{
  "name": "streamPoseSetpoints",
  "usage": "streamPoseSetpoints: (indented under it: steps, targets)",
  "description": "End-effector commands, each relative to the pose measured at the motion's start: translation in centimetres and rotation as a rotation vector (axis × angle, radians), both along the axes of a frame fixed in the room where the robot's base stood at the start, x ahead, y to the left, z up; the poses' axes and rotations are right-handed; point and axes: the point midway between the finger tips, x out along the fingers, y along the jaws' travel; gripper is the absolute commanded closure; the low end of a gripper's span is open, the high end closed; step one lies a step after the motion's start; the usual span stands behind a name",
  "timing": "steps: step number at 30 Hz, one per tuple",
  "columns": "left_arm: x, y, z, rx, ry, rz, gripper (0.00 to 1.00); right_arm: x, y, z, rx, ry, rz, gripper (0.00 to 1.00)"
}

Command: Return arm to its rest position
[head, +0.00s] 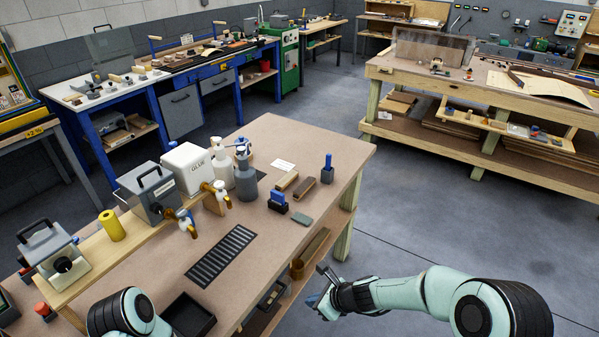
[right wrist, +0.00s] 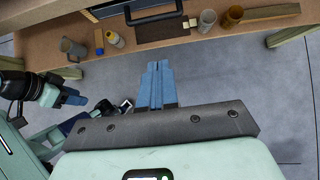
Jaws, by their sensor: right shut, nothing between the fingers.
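My right arm comes in from the lower right in the head view, and its gripper (head: 318,301) hangs in front of the bench's right side, over the floor. In the right wrist view the two blue fingers of this gripper (right wrist: 158,68) lie together, shut and empty. Of my left arm, only a rounded joint shows at the bottom left of the head view. My left gripper (right wrist: 74,98) shows small at the left of the right wrist view, its blue fingers close together; whether they are shut cannot be told.
The brown bench (head: 265,235) carries a glue container (head: 187,168), bottles, a black slotted plate (head: 222,255) and a black tray (head: 188,316). Its lower shelf (right wrist: 205,46) holds cups and jars. A wooden workbench (head: 480,80) stands at the back right. The floor between is clear.

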Motion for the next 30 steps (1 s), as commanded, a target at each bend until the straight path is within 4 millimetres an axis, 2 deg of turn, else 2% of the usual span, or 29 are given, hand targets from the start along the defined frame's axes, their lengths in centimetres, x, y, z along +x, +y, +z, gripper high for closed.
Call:
streamPoseSetpoints:
  steps: [2,4,8,12,16,18,21,24,30]
  targets:
    - [0.0,0.0,0.0,0.000,0.000,0.000,0.57,-0.3,-0.2,-0.6,-0.017,0.001,0.015,1.00]
    - [0.0,0.0,0.0,0.000,0.000,0.000,0.57,-1.1,-0.9,-2.1,-0.064,0.001,0.062,1.00]
    - [0.0,0.0,0.0,0.000,0.001,0.000,0.57,-4.7,-3.6,-7.8,-0.242,-0.007,0.277,1.00]
    - [0.0,0.0,0.0,0.000,0.000,0.000,0.57,-11.3,-7.3,-15.2,-0.450,-0.058,0.720,1.00]
    - [0.0,0.0,0.0,0.000,0.000,0.000,0.57,-17.6,-8.8,-19.8,-0.526,-0.189,1.170,1.00]
    - [0.0,0.0,0.0,0.000,0.000,0.000,0.57,-20.1,-8.7,-21.2,-0.527,-0.282,1.354,1.00]
    - [0.0,0.0,0.0,0.000,0.000,0.000,0.57,-22.5,-8.1,-22.1,-0.514,-0.404,1.533,1.00]
    - [0.0,0.0,0.0,0.000,0.000,0.000,0.57,-23.7,-7.6,-22.4,-0.505,-0.484,1.624,1.00]
    - [0.0,0.0,0.0,0.000,0.000,0.000,0.57,-23.9,-7.4,-22.5,-0.504,-0.505,1.644,1.00]
